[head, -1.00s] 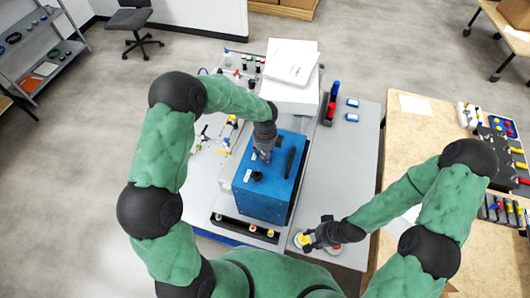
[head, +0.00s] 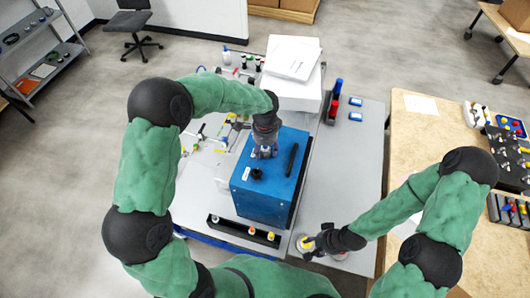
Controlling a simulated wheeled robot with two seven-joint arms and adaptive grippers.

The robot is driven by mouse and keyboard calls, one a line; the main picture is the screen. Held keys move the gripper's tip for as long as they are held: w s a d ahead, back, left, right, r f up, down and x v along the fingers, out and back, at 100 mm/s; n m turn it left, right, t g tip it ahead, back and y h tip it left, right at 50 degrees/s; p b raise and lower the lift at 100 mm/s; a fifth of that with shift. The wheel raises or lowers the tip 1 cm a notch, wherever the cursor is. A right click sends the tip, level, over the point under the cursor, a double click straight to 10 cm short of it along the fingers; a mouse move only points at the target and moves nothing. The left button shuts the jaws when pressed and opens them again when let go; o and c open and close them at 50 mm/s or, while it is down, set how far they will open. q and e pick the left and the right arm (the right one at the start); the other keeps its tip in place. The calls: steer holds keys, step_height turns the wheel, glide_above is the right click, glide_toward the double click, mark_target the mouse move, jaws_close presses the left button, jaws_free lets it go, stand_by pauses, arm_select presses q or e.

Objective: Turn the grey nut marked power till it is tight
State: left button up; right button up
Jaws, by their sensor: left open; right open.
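The blue analyser box (head: 262,205) stands on the grey bench. A black knob (head: 257,174) and a long black bar (head: 291,160) are on its top, with a small white label (head: 246,173) beside the knob. My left gripper (head: 264,153) is open, pointing down at the back part of the box top. I cannot make out the grey nut marked power; the gripper covers the spot beneath it. My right gripper (head: 312,243) is open at the bench's front right, close by a yellow piece (head: 305,242) on a round pale base.
A white box (head: 291,92) stands behind the blue box. A dark rail with yellow and white caps (head: 243,231) lies in front of it. Red and blue bottles (head: 335,100) stand at the back right. Bench to the right of the box is mostly clear.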

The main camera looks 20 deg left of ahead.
arm_select(q)
steer(key=n+b, duration=0.3)
steer(key=n, duration=0.4)
steer(key=shift+f, duration=0.15)
steer(key=n+b, duration=0.2)
steer(key=n, duration=0.1)
arm_select(e)
step_height(320, 180, down, 5)
steer(key=shift+f, duration=0.2)
arm_select(q)
steer(key=shift+n, duration=1.1)
arm_select(e)
steer(key=shift+f, duration=0.25)
